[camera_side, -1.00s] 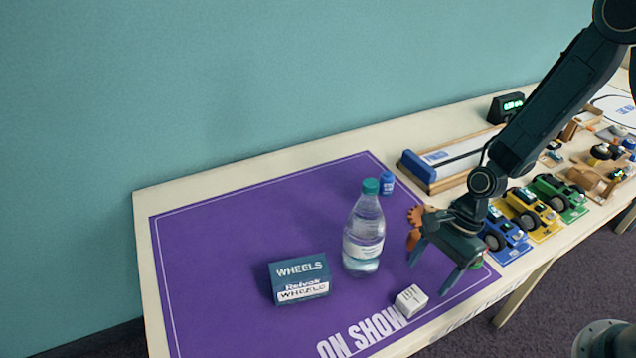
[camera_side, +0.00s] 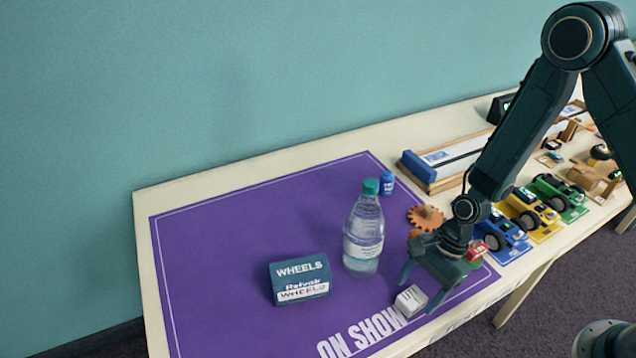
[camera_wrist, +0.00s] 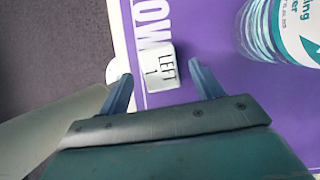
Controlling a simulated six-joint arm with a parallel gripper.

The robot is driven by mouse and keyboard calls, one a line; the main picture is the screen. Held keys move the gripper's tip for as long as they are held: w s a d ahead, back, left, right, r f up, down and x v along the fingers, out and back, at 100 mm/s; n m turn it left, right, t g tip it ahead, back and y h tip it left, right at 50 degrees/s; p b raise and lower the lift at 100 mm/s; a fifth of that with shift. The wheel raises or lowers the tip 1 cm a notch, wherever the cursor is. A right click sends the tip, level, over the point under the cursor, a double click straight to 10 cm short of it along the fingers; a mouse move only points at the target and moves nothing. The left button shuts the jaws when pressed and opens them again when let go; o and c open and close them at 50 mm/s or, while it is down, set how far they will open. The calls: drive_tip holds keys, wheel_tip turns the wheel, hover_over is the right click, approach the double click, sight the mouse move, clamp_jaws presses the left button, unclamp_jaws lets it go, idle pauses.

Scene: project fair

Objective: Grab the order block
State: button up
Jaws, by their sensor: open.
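A small white block (camera_side: 410,300) lies on the purple mat (camera_side: 240,220) near its front edge. In the wrist view the white block (camera_wrist: 161,70) shows dark lettering reading "LEFT" and "1". My gripper (camera_side: 418,294) is open and points down at the block, close to it. In the wrist view the fingertips of my gripper (camera_wrist: 160,72) stand on either side of the block, with a gap on each side. I cannot tell their exact height above the mat.
A clear water bottle (camera_side: 363,240) stands left of my gripper; a WHEELS box (camera_side: 299,278) lies farther left. A red block (camera_side: 476,251), orange gears (camera_side: 426,217) and a blue toy car (camera_side: 503,238) are behind or right of my gripper. The mat's left part is free.

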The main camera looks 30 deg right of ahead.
sight(415, 295)
drive_tip(key=shift+x, duration=0.85)
drive_tip(key=c, duration=1.1)
drive_tip(key=shift+r, duration=0.1)
wheel_tip(415, 295, up, 20)
drive_tip(key=shift+f, duration=0.1)
idle(0.7)
